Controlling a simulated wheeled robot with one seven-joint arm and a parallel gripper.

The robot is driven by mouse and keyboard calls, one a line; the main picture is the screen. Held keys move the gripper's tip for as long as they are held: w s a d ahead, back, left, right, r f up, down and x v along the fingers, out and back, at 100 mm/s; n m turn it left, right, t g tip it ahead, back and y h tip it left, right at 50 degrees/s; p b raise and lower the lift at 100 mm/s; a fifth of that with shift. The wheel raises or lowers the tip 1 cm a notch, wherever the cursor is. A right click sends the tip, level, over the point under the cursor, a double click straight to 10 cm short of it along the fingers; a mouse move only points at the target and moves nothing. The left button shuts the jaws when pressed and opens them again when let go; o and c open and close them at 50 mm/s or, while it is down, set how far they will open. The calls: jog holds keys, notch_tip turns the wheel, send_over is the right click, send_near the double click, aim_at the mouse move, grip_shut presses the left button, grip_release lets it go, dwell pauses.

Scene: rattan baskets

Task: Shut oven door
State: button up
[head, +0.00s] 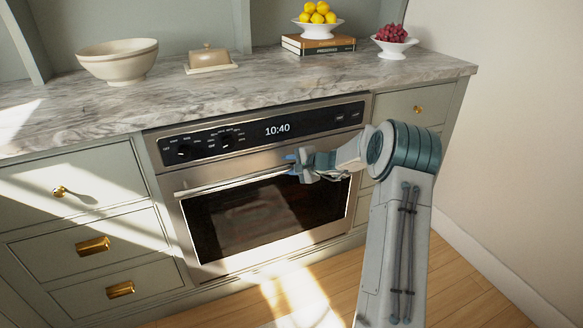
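The oven (255,130) is built into the counter, with a black control panel reading 10:40. Its door (258,212) has a steel frame and a dark glass window, and stands upright, flush or nearly flush with the front. I cannot tell whether a small gap is left. The bar handle (230,184) runs along the door's top. My gripper (292,165) is at the right part of the handle, in front of the door's upper edge. Its blue fingertips are small here, and I cannot tell whether they touch the handle or are open.
Drawers with brass pulls (92,246) flank the oven. The marble counter (250,82) above holds a cream bowl (117,62), a butter dish (209,60), books (318,45) with a lemon bowl, and a grape bowl (392,47). The wooden floor in front is clear.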

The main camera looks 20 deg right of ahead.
jog(key=shift+o, duration=0.8)
jog(key=shift+a+r, duration=0.15)
jog(key=shift+s+d+r, duration=0.1)
jog(key=shift+s+d, duration=0.1)
jog(key=shift+d, duration=0.05)
jog(key=p+v, duration=0.1)
jog(key=v, duration=1.2)
jog(key=shift+s, duration=0.1)
